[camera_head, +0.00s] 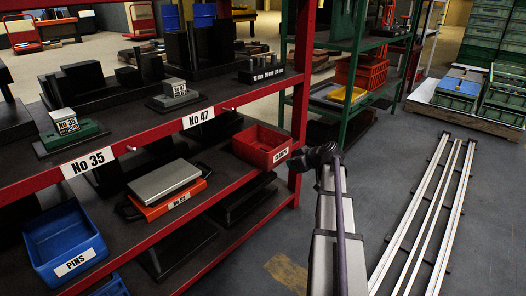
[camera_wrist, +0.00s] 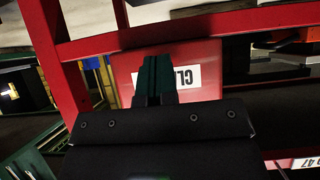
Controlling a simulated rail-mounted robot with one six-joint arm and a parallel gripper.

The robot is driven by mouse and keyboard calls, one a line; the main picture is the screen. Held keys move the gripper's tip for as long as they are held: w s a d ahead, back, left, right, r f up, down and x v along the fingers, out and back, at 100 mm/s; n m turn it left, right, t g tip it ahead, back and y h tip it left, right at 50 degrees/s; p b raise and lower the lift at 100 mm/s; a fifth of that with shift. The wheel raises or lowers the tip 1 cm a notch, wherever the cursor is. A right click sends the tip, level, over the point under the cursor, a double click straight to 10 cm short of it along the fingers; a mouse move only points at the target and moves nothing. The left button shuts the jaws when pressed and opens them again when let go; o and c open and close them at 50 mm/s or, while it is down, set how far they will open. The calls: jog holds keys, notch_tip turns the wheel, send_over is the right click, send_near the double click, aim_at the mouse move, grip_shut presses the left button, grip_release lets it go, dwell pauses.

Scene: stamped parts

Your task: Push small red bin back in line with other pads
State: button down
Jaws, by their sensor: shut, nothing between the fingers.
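The small red bin (camera_head: 250,148), with a white label on its front, sits on the middle shelf at the right end of the red rack. Its red front also fills the centre of the wrist view (camera_wrist: 207,58). My gripper (camera_wrist: 158,60) has its dark teal fingers together and empty, in front of the bin's labelled face, covering part of the label. Whether the fingertips touch it I cannot tell. In the head view my dark wrist (camera_head: 318,156) is just right of the bin, beside the rack's post. The orange pad (camera_head: 172,201) with a grey block lies left of the bin.
A red rack post (camera_head: 301,80) stands close to my wrist. A blue bin labelled PINS (camera_head: 62,240) sits at the shelf's left end. The upper shelf, labelled No 35 and No 47, carries dark parts. A green rack (camera_head: 355,70) stands behind. Floor on the right is open beside pale rails (camera_head: 425,215).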

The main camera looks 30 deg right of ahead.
aim_at(281, 157)
jog(key=shift+w+a, duration=0.3)
jog(key=shift+w, duration=0.65)
jog(key=shift+w+a, duration=0.3)
jog(key=shift+w, duration=0.75)
jog(key=shift+w+a, duration=0.3)
jog(key=shift+w, duration=0.6)
jog(key=shift+w+a, duration=0.25)
jog(key=shift+w, duration=0.7)
